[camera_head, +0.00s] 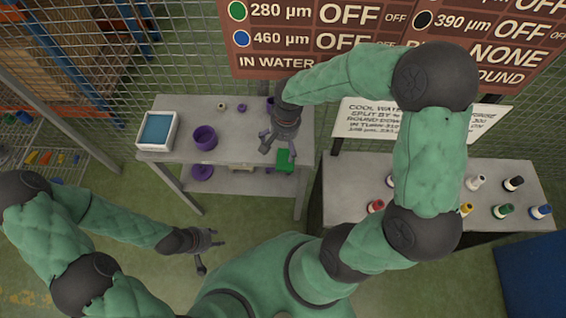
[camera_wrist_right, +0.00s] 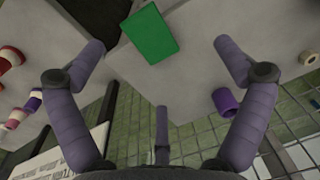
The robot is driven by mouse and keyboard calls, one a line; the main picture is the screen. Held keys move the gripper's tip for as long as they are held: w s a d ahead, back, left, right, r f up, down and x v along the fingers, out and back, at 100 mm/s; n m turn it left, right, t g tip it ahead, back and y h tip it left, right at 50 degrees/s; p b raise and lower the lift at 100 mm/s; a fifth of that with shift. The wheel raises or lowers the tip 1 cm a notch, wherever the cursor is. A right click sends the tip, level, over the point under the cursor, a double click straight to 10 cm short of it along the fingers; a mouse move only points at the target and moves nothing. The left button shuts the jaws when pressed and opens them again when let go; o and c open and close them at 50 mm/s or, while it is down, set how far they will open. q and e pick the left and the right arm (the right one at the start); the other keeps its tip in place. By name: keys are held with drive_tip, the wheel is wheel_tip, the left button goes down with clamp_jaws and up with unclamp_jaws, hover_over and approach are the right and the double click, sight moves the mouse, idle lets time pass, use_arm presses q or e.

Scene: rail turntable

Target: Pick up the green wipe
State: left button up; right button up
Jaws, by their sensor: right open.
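The green wipe (camera_head: 286,161) lies near the front right corner of the grey left-hand table. In the right wrist view it is a flat green rectangle (camera_wrist_right: 149,33) ahead of the fingers, between them and apart from them. My right gripper (camera_head: 277,146) is open and empty above that table, just up and left of the wipe in the head view. Its spread fingers (camera_wrist_right: 160,75) also show in the wrist view. My left gripper (camera_head: 208,252) has its fingers spread, empty, low in front of the table.
The left table (camera_head: 240,130) holds a white tray with blue inside (camera_head: 157,131) and a purple pot (camera_head: 204,137). Its lower shelf holds a purple piece (camera_head: 202,172). The right table (camera_head: 350,190) carries several coloured bottles (camera_head: 503,211). A mesh fence and signs (camera_head: 310,35) stand behind.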

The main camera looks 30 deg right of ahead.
drive_tip(key=d, duration=0.2)
drive_tip(key=b, duration=0.2)
hover_over(286, 160)
drive_tip(key=shift+h, duration=0.4)
drive_tip(key=f, duration=0.5)
drive_tip(key=shift+s+d+f, duration=0.1)
drive_tip(key=shift+s+d, duration=0.1)
drive_tip(key=shift+d, duration=0.2)
drive_tip(key=f, duration=0.1)
drive_tip(key=f+b, duration=0.1)
drive_tip(key=f, duration=0.3)
drive_tip(key=shift+w+d+f+b, duration=0.1)
drive_tip(key=shift+d+b, duration=0.15)
drive_tip(key=shift+b, duration=0.05)
drive_tip(key=c, duration=0.8)
